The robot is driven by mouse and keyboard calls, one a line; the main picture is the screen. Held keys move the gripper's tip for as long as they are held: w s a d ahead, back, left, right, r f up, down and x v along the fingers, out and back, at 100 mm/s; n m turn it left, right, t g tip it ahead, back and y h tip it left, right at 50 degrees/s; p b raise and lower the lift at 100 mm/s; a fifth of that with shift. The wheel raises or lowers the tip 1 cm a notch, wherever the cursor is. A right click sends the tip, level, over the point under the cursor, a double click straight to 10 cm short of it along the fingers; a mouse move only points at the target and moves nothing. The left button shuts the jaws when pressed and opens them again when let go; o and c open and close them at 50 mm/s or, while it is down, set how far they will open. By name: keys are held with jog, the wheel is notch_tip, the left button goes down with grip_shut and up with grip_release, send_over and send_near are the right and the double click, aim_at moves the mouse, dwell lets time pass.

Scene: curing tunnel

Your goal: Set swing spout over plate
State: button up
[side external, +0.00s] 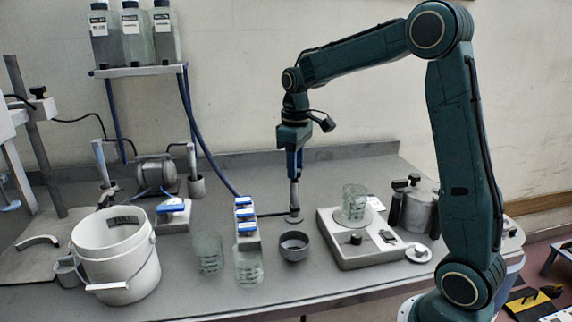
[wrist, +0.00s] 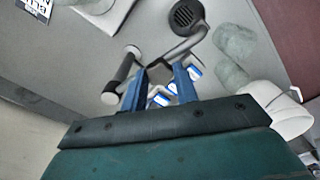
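The swing spout shows as a grey upright post (side external: 294,197) with a thin dark bar (side external: 273,214) to its left. In the wrist view a bent grey tube (wrist: 188,46) reaches beside a dark round grille, which seems to be the dark cup (side external: 294,247). A dark-bodied cylinder (wrist: 123,72) with light ends lies left of the fingers. My gripper (side external: 294,177) points down at the post's top. In the wrist view its blue fingers (wrist: 162,70) are apart, with no clear grip; contact is hard to tell. The round plate (side external: 352,220) on the hotplate unit stands right of the post, carrying a glass beaker.
A block with blue handles (side external: 246,218) stands close left of the post. Beakers (side external: 208,252) and a white bucket (side external: 118,255) are farther left. A canister (side external: 419,211) with dark handles stands right of the hotplate. Bottles (side external: 137,38) sit on a shelf behind.

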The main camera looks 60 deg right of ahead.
grip_shut()
jog(key=shift+s, duration=0.1)
jog(key=s+d+n, duration=0.4)
jog(key=d+n, duration=0.7)
jog(key=n, duration=0.3)
jog(key=shift+s+d+n, duration=0.2)
jog(key=shift+d+n, duration=0.1)
jog(key=shift+d, duration=0.05)
jog(key=shift+r, duration=0.1)
dwell(0.4)
jog(key=o, duration=0.9)
grip_release()
jog(key=shift+c, duration=0.2)
